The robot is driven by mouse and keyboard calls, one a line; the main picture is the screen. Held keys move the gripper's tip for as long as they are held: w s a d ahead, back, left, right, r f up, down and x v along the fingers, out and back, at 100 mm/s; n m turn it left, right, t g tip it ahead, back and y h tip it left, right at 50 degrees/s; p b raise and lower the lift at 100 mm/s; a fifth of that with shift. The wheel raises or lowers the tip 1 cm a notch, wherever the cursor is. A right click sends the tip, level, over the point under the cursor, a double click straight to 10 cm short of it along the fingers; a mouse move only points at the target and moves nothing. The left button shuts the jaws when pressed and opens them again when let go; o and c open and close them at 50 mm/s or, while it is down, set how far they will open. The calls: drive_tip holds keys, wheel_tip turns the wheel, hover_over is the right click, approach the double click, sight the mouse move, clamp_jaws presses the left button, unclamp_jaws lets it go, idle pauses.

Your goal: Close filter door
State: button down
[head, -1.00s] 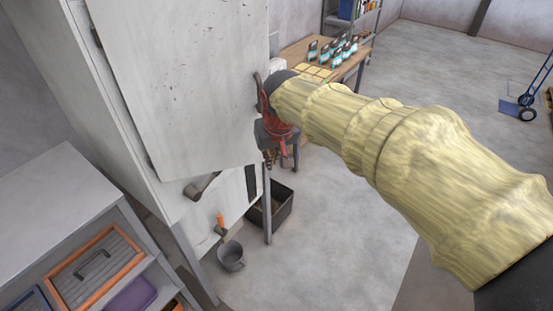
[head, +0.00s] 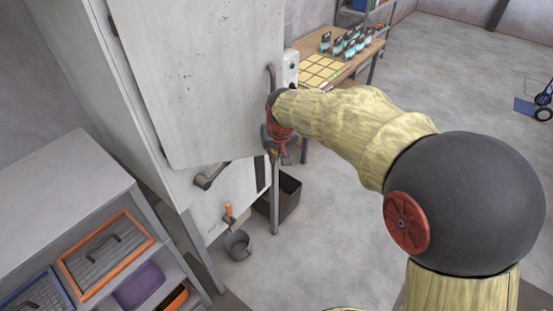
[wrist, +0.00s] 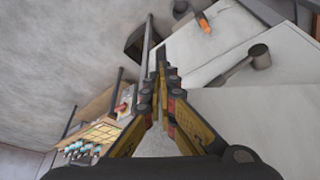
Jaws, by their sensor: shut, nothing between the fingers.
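The filter door (head: 210,75) is the large pale, speckled panel on the front of the tall cabinet in the head view. It stands ajar, its lower edge angled away from the cabinet front. A dark bar handle (head: 270,78) is at its right edge. My gripper (head: 283,156) is beside the door's lower right edge, pointing down, partly hidden by my wrist. In the wrist view my gripper (wrist: 160,68) has its yellow and black fingers together, with nothing between them. A pale panel (wrist: 265,110) fills the right there. I cannot tell whether the fingers touch the door.
A dark lever (head: 210,176) projects below the door, above an orange-handled valve (head: 229,212) and a grey bucket (head: 238,246). A black bin (head: 290,197) stands by the cabinet leg. A shelf unit (head: 65,185) is at left.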

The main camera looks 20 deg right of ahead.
drive_tip(key=shift+w, duration=0.1)
idle(0.3)
drive_tip(key=w+a+n+y+p, duration=0.1)
drive_tip(key=w+a+n, duration=0.1)
drive_tip(key=w, duration=0.8)
drive_tip(key=w+a+n+y+p, duration=0.1)
drive_tip(key=w+n, duration=0.3)
drive_tip(key=w, duration=0.7)
drive_tip(key=shift+w+a+g+p, duration=0.15)
drive_tip(key=shift+a+g+p, duration=0.25)
drive_tip(key=shift+p, duration=0.4)
drive_tip(key=shift+a+r, duration=0.1)
drive_tip(key=shift+r, duration=0.1)
